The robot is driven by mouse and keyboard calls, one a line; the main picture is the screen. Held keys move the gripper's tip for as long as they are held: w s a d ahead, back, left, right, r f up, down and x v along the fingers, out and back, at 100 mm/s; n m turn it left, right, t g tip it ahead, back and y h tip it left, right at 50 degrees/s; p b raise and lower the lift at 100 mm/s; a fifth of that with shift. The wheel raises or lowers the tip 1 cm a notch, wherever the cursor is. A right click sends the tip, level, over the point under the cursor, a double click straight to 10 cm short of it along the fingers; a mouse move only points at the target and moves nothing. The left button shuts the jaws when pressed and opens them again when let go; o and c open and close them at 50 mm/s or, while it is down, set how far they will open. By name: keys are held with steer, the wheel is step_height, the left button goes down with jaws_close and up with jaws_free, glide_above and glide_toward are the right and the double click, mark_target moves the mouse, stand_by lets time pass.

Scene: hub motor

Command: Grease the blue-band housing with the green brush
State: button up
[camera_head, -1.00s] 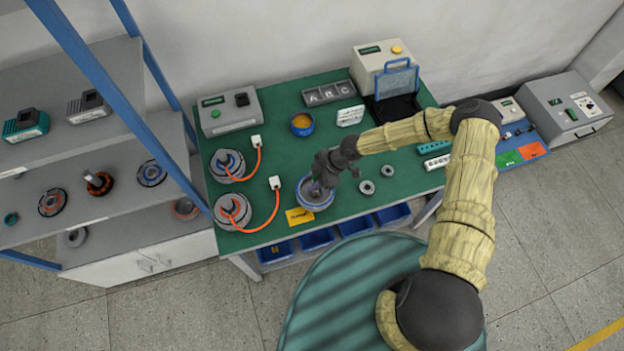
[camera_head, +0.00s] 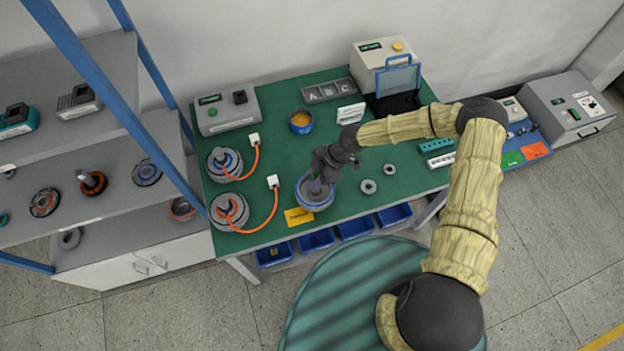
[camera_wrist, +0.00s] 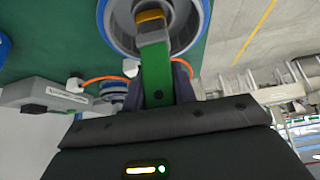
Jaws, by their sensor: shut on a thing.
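The blue-band housing (camera_head: 317,206) is a round grey bowl-like part with a blue outer band, on the green bench near its front edge. In the wrist view its blue rim (camera_wrist: 205,18) fills the top. My gripper (camera_head: 318,180) is over the housing, pointing down. It is shut on the green brush, whose green handle (camera_wrist: 156,75) shows between the fingers in the wrist view. The brush's yellow-orange tip (camera_wrist: 150,16) is over or inside the housing; whether it touches the inner wall I cannot tell. In the head view the gripper mostly hides the brush.
A blue pot with orange contents (camera_head: 301,122) stands behind the housing. Two round motor parts with orange cables (camera_head: 229,209) lie left. A yellow card (camera_head: 299,216) lies in front, and two small rings (camera_head: 368,186) lie right. Blue bins (camera_head: 317,239) hang below the bench edge.

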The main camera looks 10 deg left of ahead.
steer(key=shift+n+g+h+b, duration=0.7)
steer(key=shift+n+g+b, duration=0.2)
steer(key=shift+n+b, duration=1.25)
steer(key=shift+n+g+h+b, duration=0.4)
steer(key=shift+n+h+b, duration=0.2)
steer(key=shift+n+b, duration=0.6)
steer(key=shift+r, duration=0.2)
steer(key=shift+r+p, duration=1.9)
steer(key=shift+r, duration=2.05)
steer(key=shift+f, duration=0.1)
